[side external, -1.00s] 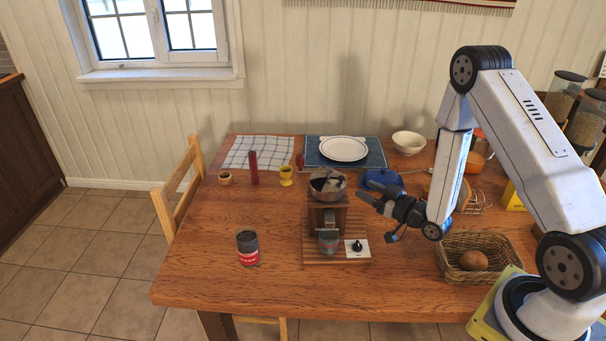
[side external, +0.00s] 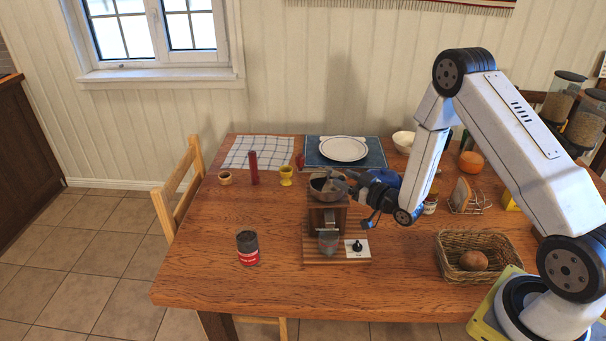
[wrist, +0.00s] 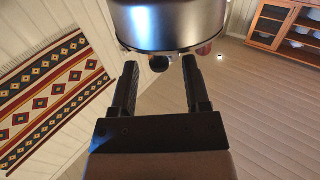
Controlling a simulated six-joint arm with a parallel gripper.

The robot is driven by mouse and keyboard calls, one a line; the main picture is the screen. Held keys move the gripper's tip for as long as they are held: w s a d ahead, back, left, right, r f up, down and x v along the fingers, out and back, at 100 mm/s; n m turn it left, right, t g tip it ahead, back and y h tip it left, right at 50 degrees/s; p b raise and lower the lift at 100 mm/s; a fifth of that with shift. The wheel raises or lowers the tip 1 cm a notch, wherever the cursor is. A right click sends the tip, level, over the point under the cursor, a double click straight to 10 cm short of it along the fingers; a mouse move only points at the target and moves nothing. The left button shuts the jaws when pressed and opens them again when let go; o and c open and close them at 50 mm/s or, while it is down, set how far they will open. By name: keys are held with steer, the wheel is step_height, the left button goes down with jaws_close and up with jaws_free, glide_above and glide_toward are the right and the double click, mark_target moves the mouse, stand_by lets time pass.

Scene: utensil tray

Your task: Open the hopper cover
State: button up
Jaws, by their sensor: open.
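The coffee grinder (side external: 327,218) stands on a wooden slatted board on the table, with a round metal hopper (side external: 320,190) on top. My gripper (side external: 342,182) is at the right side of the hopper rim, its jaws open. In the wrist view the curved metal hopper (wrist: 168,28) fills the top, just beyond the fingertips of my gripper (wrist: 159,62). A small dark round knob (wrist: 160,63) shows between the open fingers, which do not close on it. The cover is hard to make out behind my gripper; whether it is raised I cannot tell.
A glass cup (side external: 328,241) sits in the grinder front, beside a white plate with a black dial (side external: 357,248). A red-labelled can (side external: 248,248) stands left, a bread basket (side external: 470,256) right. A blue object (side external: 386,178) lies close behind my gripper.

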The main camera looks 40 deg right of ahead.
steer(key=shift+w, duration=0.35)
steer(key=shift+c, duration=0.2)
jaws_close()
